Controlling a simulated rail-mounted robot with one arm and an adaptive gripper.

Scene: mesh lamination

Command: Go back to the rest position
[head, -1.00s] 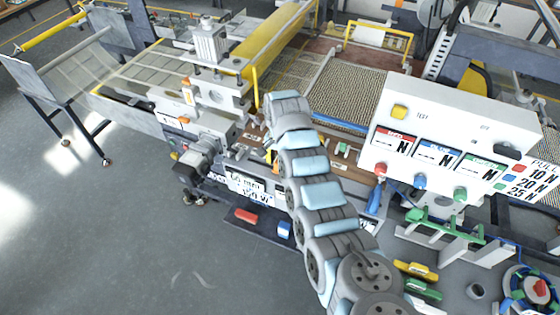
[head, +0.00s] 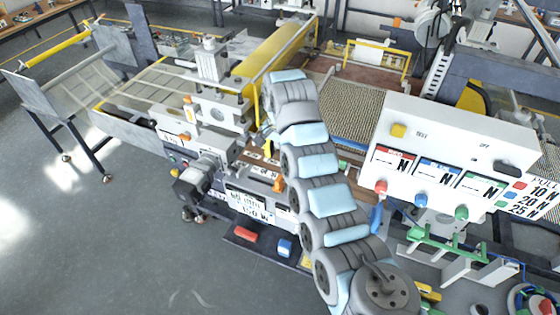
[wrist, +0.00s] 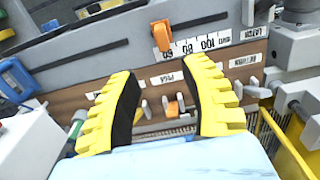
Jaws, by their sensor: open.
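My gripper (wrist: 160,110) shows in the wrist view as two yellow toothed fingers with black inner pads. The fingers are apart, with nothing between them. Beyond them is a brown panel (wrist: 142,84) with labels and small levers, one with an orange handle (wrist: 175,107). In the head view my arm reaches up over the middle of the machine, and its own links hide the gripper.
A white control box (head: 455,150) with coloured knobs stands right of my arm. The laminating machine with its yellow roller (head: 275,52) lies behind and left. Red (head: 243,233) and blue (head: 284,247) blocks lie on a low dark shelf. Grey floor (head: 120,240) is clear at left.

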